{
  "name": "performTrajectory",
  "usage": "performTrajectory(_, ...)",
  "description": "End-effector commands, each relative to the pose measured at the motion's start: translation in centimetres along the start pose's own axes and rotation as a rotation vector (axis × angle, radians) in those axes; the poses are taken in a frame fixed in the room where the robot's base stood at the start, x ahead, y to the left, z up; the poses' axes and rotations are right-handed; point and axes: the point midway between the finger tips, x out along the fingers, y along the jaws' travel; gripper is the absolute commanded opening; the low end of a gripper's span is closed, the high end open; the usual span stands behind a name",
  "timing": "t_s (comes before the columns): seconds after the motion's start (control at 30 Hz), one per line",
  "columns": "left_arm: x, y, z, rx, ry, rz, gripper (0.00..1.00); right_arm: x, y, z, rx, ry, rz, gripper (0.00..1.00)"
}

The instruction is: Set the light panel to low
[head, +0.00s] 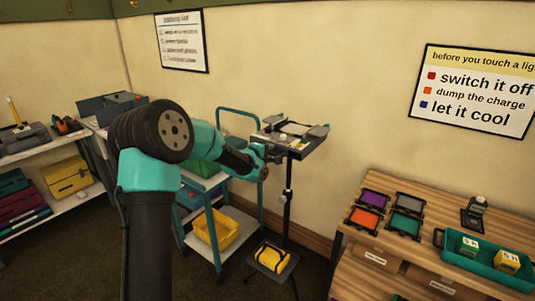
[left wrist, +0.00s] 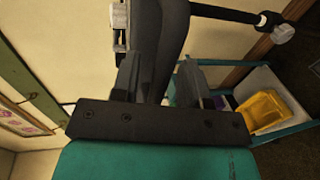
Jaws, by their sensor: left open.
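The light panel (head: 305,146) is a grey, flat unit on top of a black stand (head: 287,210), seen nearly edge-on with small pale parts on it. Its setting cannot be read. My left gripper (head: 265,160) is just left of and below the panel, and close to it. In the left wrist view the fingers of my left gripper (left wrist: 160,78) are apart, with a dark surface beyond the gap. A dark pole with a grey knob (left wrist: 284,33) shows at the upper right there. Whether the fingers touch the panel cannot be told. My right gripper is out of view.
A teal cart (head: 228,245) with a yellow bin (head: 216,229) stands below my left arm. A yellow item (head: 271,258) lies at the stand's foot. A wooden bench (head: 360,250) at the right holds coloured filters and a green tray (head: 441,239). Shelves stand at the left.

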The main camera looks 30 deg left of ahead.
Motion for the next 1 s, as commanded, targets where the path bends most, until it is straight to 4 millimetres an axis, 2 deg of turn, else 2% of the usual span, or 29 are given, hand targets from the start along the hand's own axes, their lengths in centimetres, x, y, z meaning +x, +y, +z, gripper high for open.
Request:
performTrajectory(0.17,-0.03,0.01,0.00,0.000,0.000,0.000,0.41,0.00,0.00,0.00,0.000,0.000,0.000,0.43)
performTrajectory(0.6,-0.05,0.02,0.00,0.000,0.000,0.000,0.00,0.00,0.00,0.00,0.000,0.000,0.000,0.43)
performTrajectory(1.0,-0.01,-0.20,0.00,0.000,0.000,0.000,0.00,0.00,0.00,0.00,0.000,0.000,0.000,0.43)
